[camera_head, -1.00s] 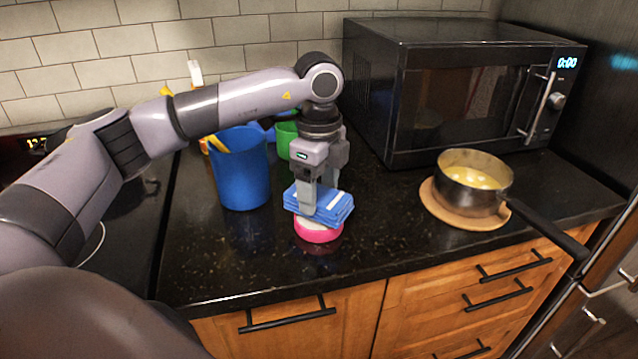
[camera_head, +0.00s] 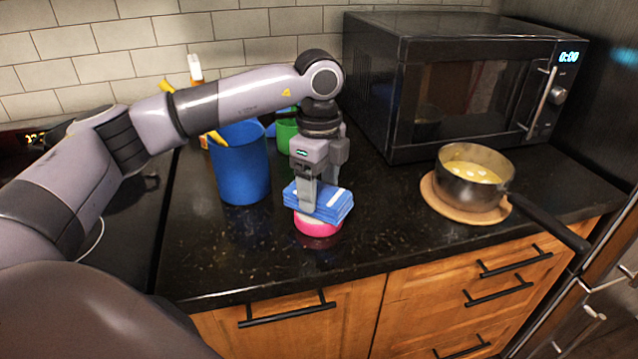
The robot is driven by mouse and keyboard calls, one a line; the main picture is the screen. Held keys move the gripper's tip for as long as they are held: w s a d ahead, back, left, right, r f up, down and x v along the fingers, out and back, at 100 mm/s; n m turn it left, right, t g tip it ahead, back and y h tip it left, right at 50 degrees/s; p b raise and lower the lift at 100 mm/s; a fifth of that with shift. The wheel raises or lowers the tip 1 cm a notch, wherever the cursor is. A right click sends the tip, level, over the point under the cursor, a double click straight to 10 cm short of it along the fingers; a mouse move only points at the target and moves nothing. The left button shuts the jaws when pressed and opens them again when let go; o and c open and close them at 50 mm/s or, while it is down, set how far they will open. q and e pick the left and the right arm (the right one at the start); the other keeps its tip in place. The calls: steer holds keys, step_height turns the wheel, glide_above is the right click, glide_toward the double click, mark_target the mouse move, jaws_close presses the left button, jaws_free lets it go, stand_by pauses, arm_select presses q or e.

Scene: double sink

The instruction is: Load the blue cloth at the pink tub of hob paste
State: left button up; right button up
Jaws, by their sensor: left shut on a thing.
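The folded blue cloth (camera_head: 333,207) with white stripes sits directly over the pink tub of hob paste (camera_head: 316,227) on the black worktop. The cloth hides most of the tub's top; a little of its pale content shows under the cloth's edge. My left gripper (camera_head: 318,200) points down and is shut on the cloth. The cloth looks level and close against the tub, but I cannot tell whether the tub bears its weight. My right gripper is not in view.
A blue bucket (camera_head: 240,170) stands left of the gripper, with a green cup (camera_head: 287,133) behind. A black microwave (camera_head: 465,85) fills the back right. A pot (camera_head: 478,185) on a wooden board (camera_head: 433,200) stands at right, its handle over the front edge. The front worktop is clear.

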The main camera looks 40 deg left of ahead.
mark_target(319, 192)
arm_select(q)
steer(key=shift+f, duration=0.55)
stand_by(1.0)
steer(key=shift+r+p, duration=2.5)
steer(key=shift+r, duration=1.15)
